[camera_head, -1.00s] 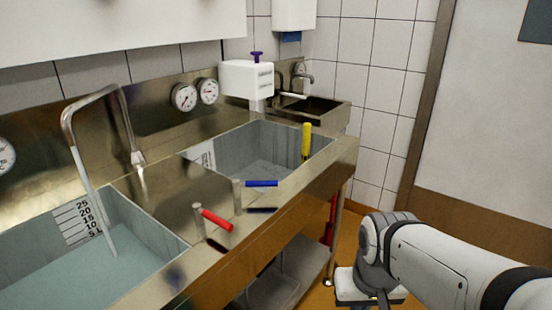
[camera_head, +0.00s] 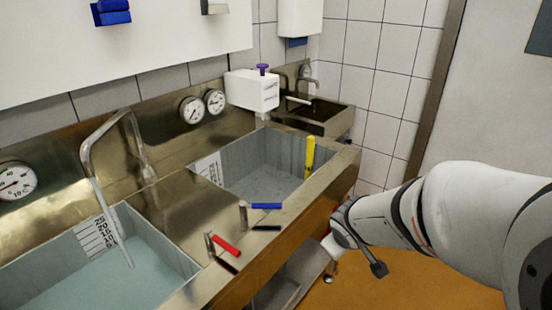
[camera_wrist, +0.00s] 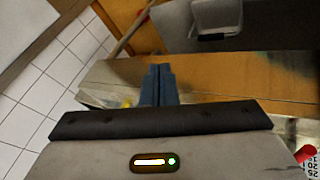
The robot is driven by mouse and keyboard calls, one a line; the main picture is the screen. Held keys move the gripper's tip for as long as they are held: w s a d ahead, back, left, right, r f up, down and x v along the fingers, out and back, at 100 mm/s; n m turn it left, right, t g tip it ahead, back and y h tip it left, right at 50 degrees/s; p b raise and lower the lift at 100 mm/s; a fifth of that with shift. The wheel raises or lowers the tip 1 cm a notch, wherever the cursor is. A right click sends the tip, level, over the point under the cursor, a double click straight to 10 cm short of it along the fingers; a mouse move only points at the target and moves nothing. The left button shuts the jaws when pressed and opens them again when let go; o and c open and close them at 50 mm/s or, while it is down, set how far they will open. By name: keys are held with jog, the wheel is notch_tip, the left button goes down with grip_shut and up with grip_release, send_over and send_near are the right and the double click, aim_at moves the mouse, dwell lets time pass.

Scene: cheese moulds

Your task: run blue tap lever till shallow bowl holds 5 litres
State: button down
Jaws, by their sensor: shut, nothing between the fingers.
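The blue tap lever (camera_head: 266,206) lies level on a short post at the sink's front edge, between two basins. The red lever (camera_head: 225,246) is to its left; a red end (camera_wrist: 305,153) shows in the wrist view. The left basin (camera_head: 150,235) holds water, with a tap spout (camera_head: 88,150) above and a pale streak, seemingly running water, below it. The right basin (camera_head: 262,160) looks empty; I cannot tell which vessel is the shallow bowl. My gripper (camera_wrist: 158,75) is shut and empty, off the sink's front, apart from the blue lever.
A yellow handle (camera_head: 309,157) stands at the right basin's right end. A white box with a purple knob (camera_head: 252,90) and dial gauges (camera_head: 203,107) are on the back wall. A small sink (camera_head: 318,118) is in the corner. The orange floor (camera_head: 400,290) is open at right.

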jog(key=w+a+r+n+y+p, duration=0.2)
jog(key=a+r+n+y+p, duration=0.1)
jog(key=a+n+p, duration=0.25)
jog(key=w+a+r+n+y+p, duration=0.1)
jog(key=a+r+n+y+p, duration=0.1)
jog(key=a+n+y+p, duration=0.4)
jog(key=w+a+f+b, duration=0.1)
jog(key=f, duration=0.1)
jog(key=w+a+f+m+h+b, duration=0.1)
jog(key=w+a+f+b, duration=0.1)
jog(key=w+a+f+m+h+b, duration=0.1)
jog(key=a+f+b, duration=0.1)
jog(key=f, duration=0.1)
jog(key=shift+w, duration=0.15)
jog(key=w, duration=0.1)
jog(key=w+p, duration=0.1)
jog(key=w, duration=0.1)
jog(key=shift+w+a+r+p, duration=0.15)
jog(key=shift+w+r+p, duration=0.05)
jog(key=shift+r+p, duration=0.15)
jog(key=shift+w, duration=0.55)
